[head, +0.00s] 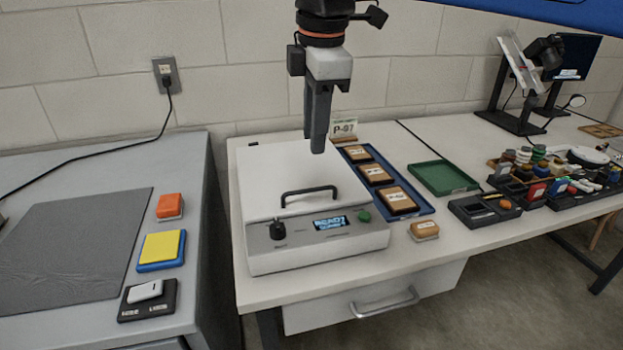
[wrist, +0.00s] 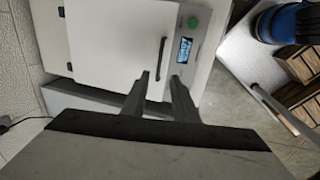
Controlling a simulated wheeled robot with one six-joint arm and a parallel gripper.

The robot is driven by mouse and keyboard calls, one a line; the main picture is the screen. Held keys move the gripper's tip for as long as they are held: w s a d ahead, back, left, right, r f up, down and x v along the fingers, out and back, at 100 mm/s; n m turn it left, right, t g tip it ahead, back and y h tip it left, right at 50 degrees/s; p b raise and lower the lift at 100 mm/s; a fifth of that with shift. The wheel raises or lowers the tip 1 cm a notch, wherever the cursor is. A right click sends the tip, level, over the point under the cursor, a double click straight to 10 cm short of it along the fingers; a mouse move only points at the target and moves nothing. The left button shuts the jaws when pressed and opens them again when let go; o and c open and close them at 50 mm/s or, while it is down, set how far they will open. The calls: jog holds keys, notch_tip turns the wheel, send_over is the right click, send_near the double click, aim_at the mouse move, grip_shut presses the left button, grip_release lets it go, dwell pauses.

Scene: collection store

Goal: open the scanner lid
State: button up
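The scanner (head: 320,244) is a white box on the light table, with a black knob, a lit screen reading READY and a green button on its front panel. Its flat white lid (head: 270,170) is down, with a dark bar handle (head: 308,191) near the front edge. My gripper (head: 317,148) hangs above the rear right part of the lid, pointing down, apart from the handle. In the wrist view my gripper (wrist: 158,78) has its two fingers spread with nothing between them, and the handle (wrist: 162,54) shows just beyond the fingertips.
A blue tray (head: 427,212) with labelled boxes stands right of the scanner, near a P-07 card (head: 344,128). A green tray (head: 443,178) and dark trays with small items lie further right. A grey cabinet (head: 190,255) stands at left.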

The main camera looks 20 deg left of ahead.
send_over(311, 205)
notch_tip(311, 205, down, 12)
jog(key=shift+r, duration=0.25)
grip_shut()
dwell(1.4)
